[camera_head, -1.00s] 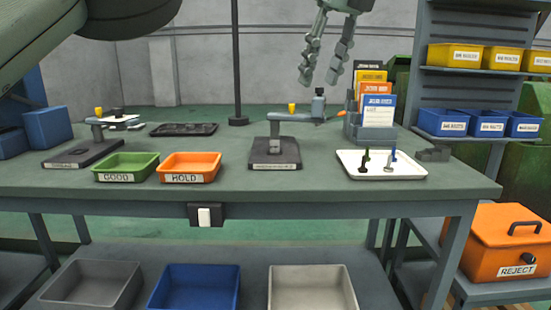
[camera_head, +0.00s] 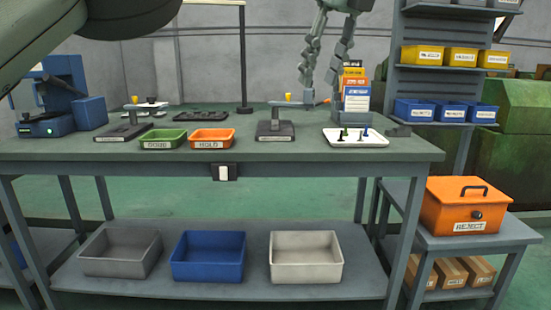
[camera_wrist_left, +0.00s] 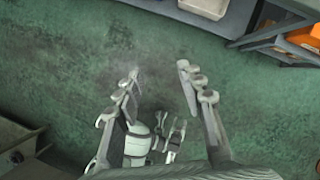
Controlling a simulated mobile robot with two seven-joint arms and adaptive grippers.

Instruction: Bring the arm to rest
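My left gripper (camera_head: 320,84) hangs fingers down from the top of the head view, in front of the workbench (camera_head: 300,153) as pictured. Its two fingers are apart with nothing between them. In the left wrist view the same gripper (camera_wrist_left: 159,68) is open and empty, with bare green floor beyond its fingertips. The dark green arm link at the upper left of the head view is mine. My right gripper does not show in the head view. Pale jointed parts low in the left wrist view are mine, but I cannot tell which.
The bench holds a green GOOD tray (camera_head: 144,141), an orange HOLD tray (camera_head: 230,141), a white tray (camera_head: 345,142) and fixtures. Bins stand on the lower shelf (camera_head: 215,289). An orange REJECT box (camera_head: 465,197) is at right, below a bin rack (camera_head: 390,80).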

